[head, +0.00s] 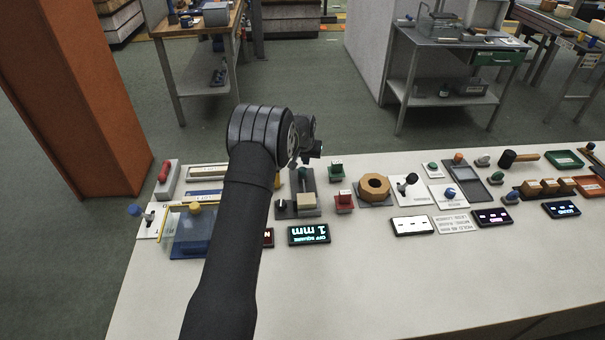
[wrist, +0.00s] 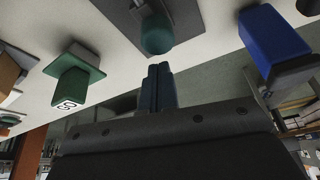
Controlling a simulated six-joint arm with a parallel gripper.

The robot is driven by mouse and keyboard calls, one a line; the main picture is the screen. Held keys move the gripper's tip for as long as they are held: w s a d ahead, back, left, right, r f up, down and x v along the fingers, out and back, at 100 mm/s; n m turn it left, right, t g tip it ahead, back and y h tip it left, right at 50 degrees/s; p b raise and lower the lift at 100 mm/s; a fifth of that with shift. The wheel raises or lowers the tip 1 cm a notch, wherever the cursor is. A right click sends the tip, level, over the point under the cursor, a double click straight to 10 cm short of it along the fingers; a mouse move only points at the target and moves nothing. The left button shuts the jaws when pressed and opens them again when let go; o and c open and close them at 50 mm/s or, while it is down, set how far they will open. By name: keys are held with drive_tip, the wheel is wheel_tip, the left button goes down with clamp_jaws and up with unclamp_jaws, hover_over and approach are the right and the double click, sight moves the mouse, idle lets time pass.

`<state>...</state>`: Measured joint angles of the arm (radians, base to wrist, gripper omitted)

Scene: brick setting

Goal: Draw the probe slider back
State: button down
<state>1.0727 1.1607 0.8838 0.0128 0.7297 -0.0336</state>
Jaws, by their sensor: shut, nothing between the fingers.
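The slider unit, which I take for the probe slider, has a dark grey base (head: 311,184) with a pale block (head: 307,202) at its near end. In the wrist view a rounded teal knob (wrist: 157,35) stands on a grey plate (wrist: 188,15). My gripper (head: 312,155) is over the far end of the unit in the head view. In the wrist view its fingers (wrist: 160,72) are shut together and empty, with the tips just below the knob in the picture. Whether they touch it I cannot tell.
A green labelled block (wrist: 72,85) and a blue block (wrist: 272,38) flank the fingers in the wrist view. A lit display (head: 309,234) reads "1 mm". The table's front strip (head: 380,285) is clear.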

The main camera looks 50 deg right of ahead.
idle(0.4)
drive_tip(key=c, duration=1.6)
unclamp_jaws()
drive_tip(key=shift+r, duration=0.2)
drive_tip(key=o, duration=0.5)
wheel_tip(320, 180, up, 6)
drive_tip(key=n+y, duration=0.1)
drive_tip(key=n, duration=0.1)
drive_tip(key=shift+a+r+n+g, duration=0.15)
drive_tip(key=shift+n+g, duration=0.15)
drive_tip(key=shift+g, duration=0.1)
wheel_tip(320, 180, up, 9)
drive_tip(key=n+g+y, duration=0.1)
drive_tip(key=n+y, duration=0.2)
hover_over(302, 169)
wheel_tip(302, 169, down, 17)
drive_tip(key=shift+s+r, duration=0.1)
